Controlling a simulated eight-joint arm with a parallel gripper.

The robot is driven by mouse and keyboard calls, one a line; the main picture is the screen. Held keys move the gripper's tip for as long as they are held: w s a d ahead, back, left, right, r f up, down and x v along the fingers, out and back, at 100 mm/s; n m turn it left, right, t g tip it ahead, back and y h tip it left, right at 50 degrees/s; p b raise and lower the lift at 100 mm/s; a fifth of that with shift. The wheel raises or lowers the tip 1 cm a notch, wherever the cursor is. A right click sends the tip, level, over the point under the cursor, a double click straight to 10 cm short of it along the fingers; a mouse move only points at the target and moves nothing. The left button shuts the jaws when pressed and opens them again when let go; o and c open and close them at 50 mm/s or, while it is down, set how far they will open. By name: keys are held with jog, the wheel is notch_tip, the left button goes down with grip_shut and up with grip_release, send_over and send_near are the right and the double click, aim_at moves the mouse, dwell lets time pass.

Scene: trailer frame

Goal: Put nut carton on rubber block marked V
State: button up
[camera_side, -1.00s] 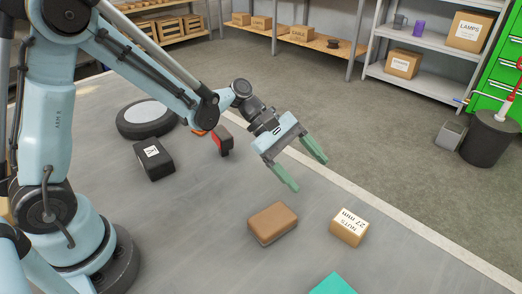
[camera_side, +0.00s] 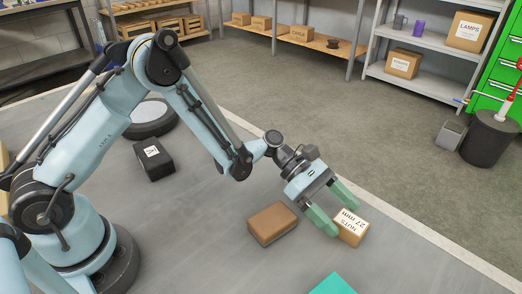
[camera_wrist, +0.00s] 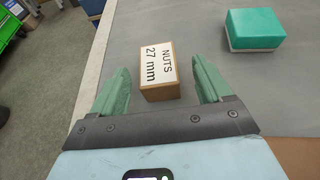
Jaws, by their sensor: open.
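In the wrist view the carton (camera_wrist: 158,72) lies between the two green fingers, with gaps on both sides. My gripper (camera_side: 340,214) is open, low beside the carton; it also shows open in the wrist view (camera_wrist: 160,85). The black rubber block marked V (camera_side: 154,160) sits on the mat at the left, its white label facing up. Nothing lies on it.
A plain brown block (camera_side: 273,224) lies just left of my gripper. A teal block (camera_side: 333,285) with a pale base, also in the wrist view (camera_wrist: 256,29), lies toward the front. A black wheel (camera_side: 150,118) lies behind the rubber block.

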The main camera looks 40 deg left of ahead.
aim_at(349, 220)
jog(key=shift+x, duration=2.7)
jog(key=shift+w, duration=0.15)
jog(key=shift+c, duration=0.2)
jog(key=c, duration=1.2)
jog(key=shift+c, duration=0.4)
jog(key=shift+r, duration=0.15)
